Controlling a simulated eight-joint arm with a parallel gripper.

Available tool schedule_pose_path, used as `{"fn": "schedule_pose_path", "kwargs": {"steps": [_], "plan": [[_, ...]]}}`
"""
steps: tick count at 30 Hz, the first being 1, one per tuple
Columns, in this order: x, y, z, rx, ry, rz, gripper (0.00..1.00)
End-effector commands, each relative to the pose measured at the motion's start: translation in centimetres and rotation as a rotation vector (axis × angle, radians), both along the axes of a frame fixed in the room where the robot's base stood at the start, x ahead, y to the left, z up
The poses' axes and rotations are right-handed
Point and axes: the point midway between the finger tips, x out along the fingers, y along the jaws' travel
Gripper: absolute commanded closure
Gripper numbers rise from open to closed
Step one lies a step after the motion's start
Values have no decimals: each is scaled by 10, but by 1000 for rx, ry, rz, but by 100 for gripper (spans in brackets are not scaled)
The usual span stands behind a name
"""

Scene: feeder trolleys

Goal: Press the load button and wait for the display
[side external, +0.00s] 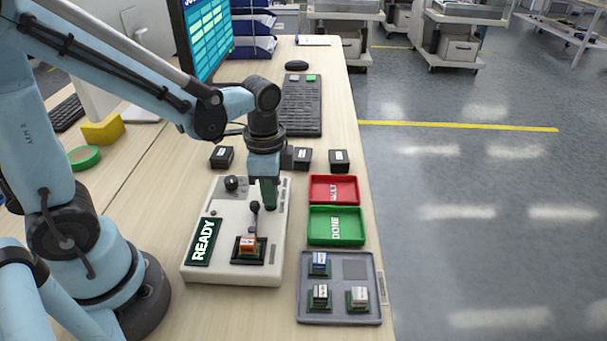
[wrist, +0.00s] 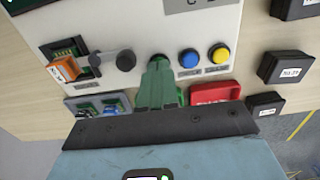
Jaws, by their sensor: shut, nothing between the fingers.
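A pale control box (side external: 231,272) stands on the bench. Its display (side external: 203,242) reads READY. An orange-topped part (side external: 248,243) sits in the box's dark socket, beside a lever with a black knob (side external: 254,207). My gripper (side external: 268,207) is shut and empty, its green fingers pointing down over the far right of the panel. In the wrist view, the fingertips (wrist: 158,62) are beside a blue button (wrist: 188,58) and a yellow button (wrist: 219,53). The panel under the fingertips is hidden. I cannot read the button labels or tell whether the fingertips touch the panel.
A red tray (side external: 334,178), a green tray marked DONE (side external: 315,239) and a grey tray (side external: 340,316) with several parts stand to the box's right. Small black boxes (side external: 339,156) and a keyboard (side external: 302,118) lie behind. The bench's right edge is close to the trays.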

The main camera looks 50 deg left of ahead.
Motion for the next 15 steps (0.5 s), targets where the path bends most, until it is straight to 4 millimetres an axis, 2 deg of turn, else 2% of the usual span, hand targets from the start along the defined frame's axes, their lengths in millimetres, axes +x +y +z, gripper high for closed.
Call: {"fn": "schedule_pose_path", "kwargs": {"steps": [5, 15], "plan": [[0, 0, -1, 0, 0, 0, 100], [1, 0, -19, -1, -3, 0, 100]]}}
